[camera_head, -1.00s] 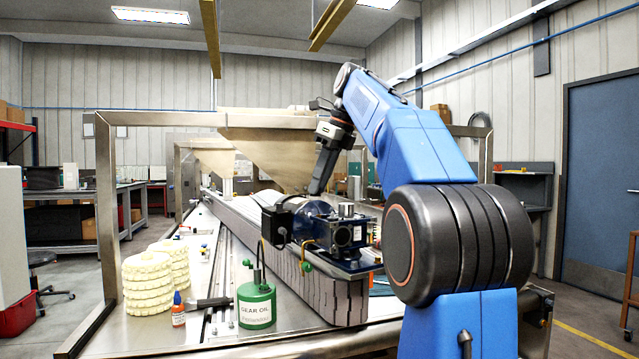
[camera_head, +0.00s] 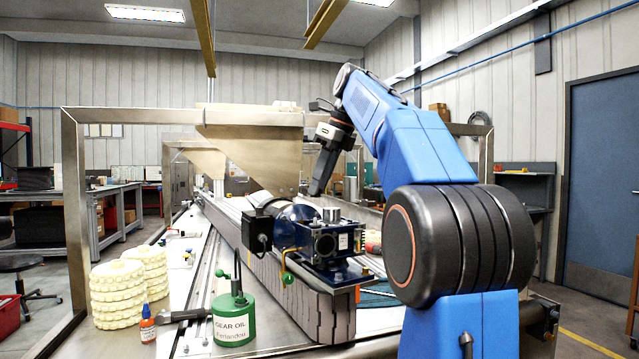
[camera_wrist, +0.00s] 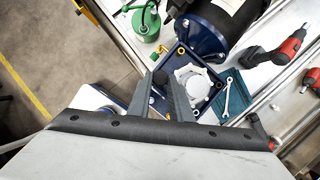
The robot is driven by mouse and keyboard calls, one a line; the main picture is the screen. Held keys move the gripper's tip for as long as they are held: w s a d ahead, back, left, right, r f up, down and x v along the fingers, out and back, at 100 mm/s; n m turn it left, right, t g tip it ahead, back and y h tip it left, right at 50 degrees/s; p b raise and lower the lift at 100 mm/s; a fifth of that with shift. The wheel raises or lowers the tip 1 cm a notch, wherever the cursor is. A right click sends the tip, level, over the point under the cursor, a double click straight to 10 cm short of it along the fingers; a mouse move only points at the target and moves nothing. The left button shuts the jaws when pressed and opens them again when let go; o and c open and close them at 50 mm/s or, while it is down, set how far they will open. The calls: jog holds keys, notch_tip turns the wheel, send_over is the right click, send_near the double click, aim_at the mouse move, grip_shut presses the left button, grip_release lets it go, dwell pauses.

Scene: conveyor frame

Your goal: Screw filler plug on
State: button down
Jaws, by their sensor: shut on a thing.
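The dark blue gearbox (camera_head: 325,242) with its motor sits on the conveyor in the head view. A grey cylinder stands on its top. In the wrist view the gearbox (camera_wrist: 182,52) lies past my fingertips, with a pale round part on it. My gripper (camera_wrist: 163,84) is shut on a small dark round piece, apparently the filler plug (camera_wrist: 160,77). In the head view my gripper (camera_head: 317,188) points down above and behind the gearbox. The plug is too small to make out there.
A green gear oil can (camera_head: 233,318), a small orange bottle (camera_head: 148,325) and stacked cream rings (camera_head: 117,296) stand left on the conveyor frame. A wrench (camera_wrist: 226,97) lies on a teal mat beside the gearbox. Red-black power tools (camera_wrist: 290,45) lie farther right.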

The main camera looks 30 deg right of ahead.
jog(key=shift+f, duration=2.2)
jog(key=shift+f, duration=1.15)
jog(key=c, duration=1.8)
grip_release()
jog(key=shift+o, duration=0.2)
